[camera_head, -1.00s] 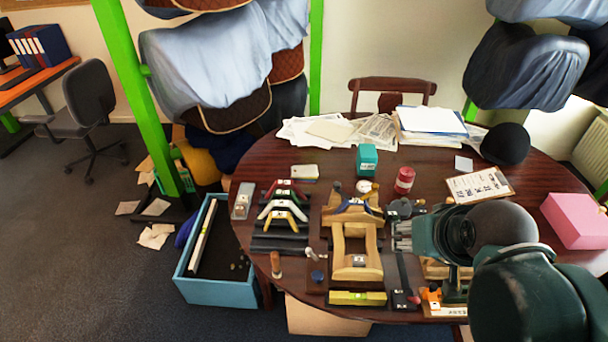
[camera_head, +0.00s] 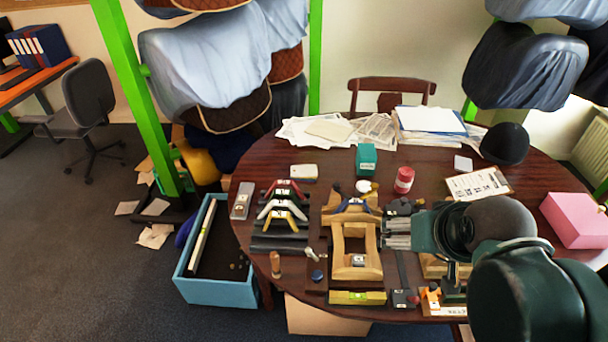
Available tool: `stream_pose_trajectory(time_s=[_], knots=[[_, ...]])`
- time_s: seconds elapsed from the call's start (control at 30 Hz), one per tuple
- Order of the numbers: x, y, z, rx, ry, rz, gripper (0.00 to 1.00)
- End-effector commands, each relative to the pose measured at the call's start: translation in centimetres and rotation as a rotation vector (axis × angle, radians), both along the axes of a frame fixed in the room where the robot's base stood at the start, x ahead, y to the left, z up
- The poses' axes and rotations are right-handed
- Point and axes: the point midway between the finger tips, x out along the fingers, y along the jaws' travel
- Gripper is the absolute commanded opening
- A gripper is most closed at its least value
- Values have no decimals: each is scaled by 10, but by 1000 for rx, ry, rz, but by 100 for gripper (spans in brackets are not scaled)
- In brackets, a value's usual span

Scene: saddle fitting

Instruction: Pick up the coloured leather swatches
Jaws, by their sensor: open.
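A small stack with a pale top and a coloured edge (camera_head: 303,171), which may be the leather swatches, lies at the back left of the round wooden table (camera_head: 330,160). My gripper (camera_head: 390,233) reaches in from the right and points left, just right of the wooden saddle-tree frame (camera_head: 357,262). Its fingers look apart and nothing shows between them. It is well to the right of the stack and nearer the front. My own arm hides part of the table's right side.
Coloured arched gauges (camera_head: 282,207) stand left of the frame. A teal box (camera_head: 366,159) and a red-and-white tin (camera_head: 404,179) stand behind it. A clipboard (camera_head: 477,184), a black dome (camera_head: 505,145) and a pink block (camera_head: 575,220) are at right. Papers (camera_head: 345,130) cover the back edge.

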Motion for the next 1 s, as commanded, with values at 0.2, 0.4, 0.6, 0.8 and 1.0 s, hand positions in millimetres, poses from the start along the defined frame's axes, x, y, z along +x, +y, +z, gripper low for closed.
stream_pose_trajectory(time_s=[0.2, 0.4, 0.6, 0.8, 1.0], knots=[[18, 4, 13, 34, 19, -39, 70], [44, 11, 29, 86, 51, -106, 70], [74, 19, 43, 139, 86, -179, 70], [105, 28, 53, 188, 122, -255, 70], [137, 38, 61, 234, 157, -333, 70]])
